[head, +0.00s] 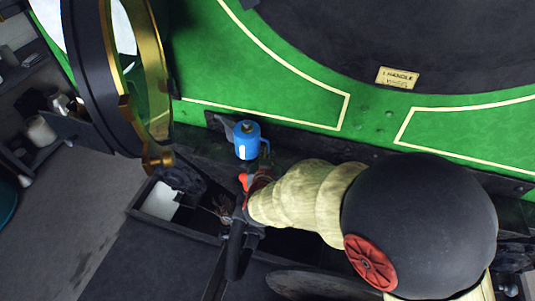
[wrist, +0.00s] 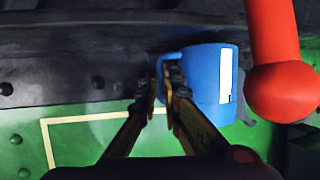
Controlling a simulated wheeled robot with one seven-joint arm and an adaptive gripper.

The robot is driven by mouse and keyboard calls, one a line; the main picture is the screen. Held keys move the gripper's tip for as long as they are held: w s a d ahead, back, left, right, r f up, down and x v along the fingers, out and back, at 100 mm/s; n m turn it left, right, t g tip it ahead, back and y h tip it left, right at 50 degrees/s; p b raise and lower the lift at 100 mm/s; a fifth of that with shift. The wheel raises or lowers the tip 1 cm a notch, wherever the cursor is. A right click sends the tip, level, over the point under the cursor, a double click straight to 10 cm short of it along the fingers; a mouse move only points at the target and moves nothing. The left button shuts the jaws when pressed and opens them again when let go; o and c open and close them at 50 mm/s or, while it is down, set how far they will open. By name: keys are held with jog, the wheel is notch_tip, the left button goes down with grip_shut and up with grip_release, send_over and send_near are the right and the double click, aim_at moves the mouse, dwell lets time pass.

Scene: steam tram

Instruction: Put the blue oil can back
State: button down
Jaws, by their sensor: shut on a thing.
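The blue oil can (head: 247,141) is upright in front of the green panel, with a brass-coloured cap, a grey spout to the left and a pale label. It also shows in the wrist view (wrist: 208,88), handle toward my fingers. My gripper (wrist: 166,88) is shut on the can's blue handle, one finger on each side. In the head view my gripper (head: 264,167) is just below and right of the can, partly hidden by my arm. I cannot tell whether the can's base touches the dark ledge.
A red ball-ended lever (head: 243,181) stands close below the can and beside it in the wrist view (wrist: 284,90). A brass-rimmed round window (head: 155,75) is at the left. A dark open box (head: 135,208) lies below. A "1 HANDLE WHEEL" plate (head: 397,77) is at upper right.

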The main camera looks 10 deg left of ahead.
jog(key=shift+f, duration=0.2)
jog(key=c, duration=2.4)
grip_release()
jog(key=shift+f, duration=0.15)
jog(key=o, duration=0.4)
jog(key=shift+o, duration=0.2)
